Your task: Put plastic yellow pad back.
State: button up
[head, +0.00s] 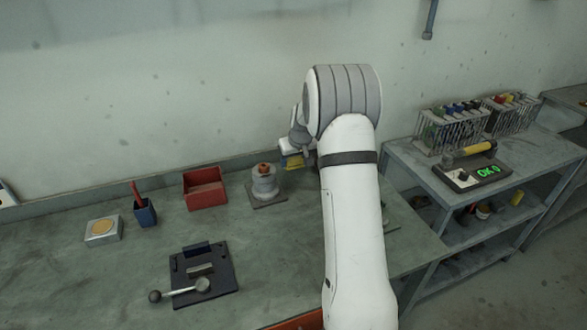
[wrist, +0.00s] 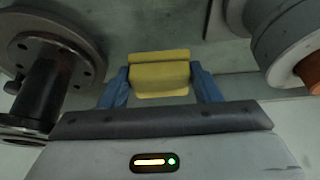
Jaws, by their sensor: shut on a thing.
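My gripper (wrist: 160,82) is shut on the yellow pad (wrist: 160,70), a small ridged block held between its two blue fingers in the wrist view. In the head view the yellow pad (head: 293,162) shows as a small yellow patch just left of my arm. It appears to be above the back of the workbench, near the grey round valve part with an orange top (head: 264,181). My arm hides most of the gripper in the head view. I cannot tell the exact height of the pad.
The wrist view shows a dark flange (wrist: 45,50) at left and a grey round part (wrist: 290,40) at right. The bench holds a red bin (head: 205,188), blue cup (head: 145,211) and black lever fixture (head: 204,275).

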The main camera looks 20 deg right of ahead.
aim_at(295, 166)
jog(key=shift+f+p, duration=0.3)
jog(key=shift+f, duration=1.8)
jog(key=shift+s, duration=0.1)
jog(key=o, duration=1)
jog(key=shift+f, duration=0.1)
jog(key=shift+o, duration=0.2)
jog(key=shift+r, duration=0.2)
jog(key=b+v, duration=0.2)
jog(key=v, duration=1)
jog(key=s+a+r, duration=0.3)
jog(key=s+a, duration=0.1)
jog(key=s, duration=0.3)
jog(key=s+a+r, duration=0.4)
jog(key=s+a, duration=0.1)
jog(key=s, duration=0.2)
jog(key=s+a, duration=0.2)
jog(key=s, duration=0.8)
jog(key=s+a+g, duration=0.1)
jog(key=s+a, duration=0.2)
jog(key=s, duration=0.8)
jog(key=shift+s+a+f+g, duration=0.2)
jog(key=shift+a+f+g, duration=0.1)
jog(key=shift+a+f, duration=0.05)
